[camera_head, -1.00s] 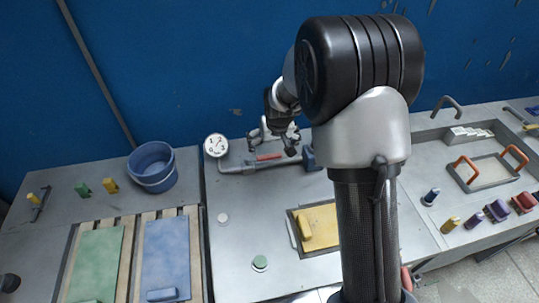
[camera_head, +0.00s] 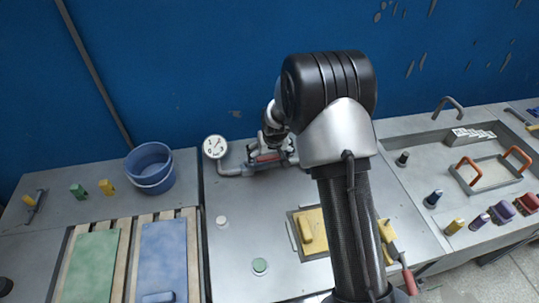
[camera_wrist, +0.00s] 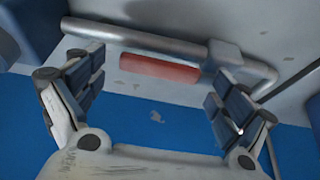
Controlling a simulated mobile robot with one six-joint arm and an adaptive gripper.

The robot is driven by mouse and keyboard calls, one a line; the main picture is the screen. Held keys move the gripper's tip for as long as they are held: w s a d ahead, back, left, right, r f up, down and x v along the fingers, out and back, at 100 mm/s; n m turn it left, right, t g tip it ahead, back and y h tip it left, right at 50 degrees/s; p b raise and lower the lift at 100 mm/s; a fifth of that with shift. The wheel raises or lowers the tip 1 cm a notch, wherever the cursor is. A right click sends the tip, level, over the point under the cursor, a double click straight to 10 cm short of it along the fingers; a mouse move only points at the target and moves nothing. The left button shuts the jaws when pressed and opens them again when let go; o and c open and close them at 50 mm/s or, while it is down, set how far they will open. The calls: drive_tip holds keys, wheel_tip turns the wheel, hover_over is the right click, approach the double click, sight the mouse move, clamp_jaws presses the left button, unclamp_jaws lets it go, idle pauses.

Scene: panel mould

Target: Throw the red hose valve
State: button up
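The red valve handle (camera_head: 267,157) lies along a grey pipe (camera_head: 232,171) at the back of the middle bench, partly covered by my gripper. In the wrist view the red handle (camera_wrist: 159,69) is a straight bar beside the pipe, between my two spread fingers. My gripper (camera_wrist: 160,80) is open and empty, with a gap on both sides of the handle. In the head view my gripper (camera_head: 272,144) is right at the handle, and my arm hides the pipe's right end. I cannot tell the exact height gap.
A round white gauge (camera_head: 215,147) stands on the pipe's left end. A blue bucket (camera_head: 151,168) is further left. The blue wall (camera_head: 200,70) is close behind. A yellow float (camera_head: 314,225), a green button (camera_head: 260,266) and a white button (camera_head: 221,220) are in front.

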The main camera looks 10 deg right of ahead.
drive_tip(key=c, duration=1.3)
drive_tip(key=shift+c, duration=0.3)
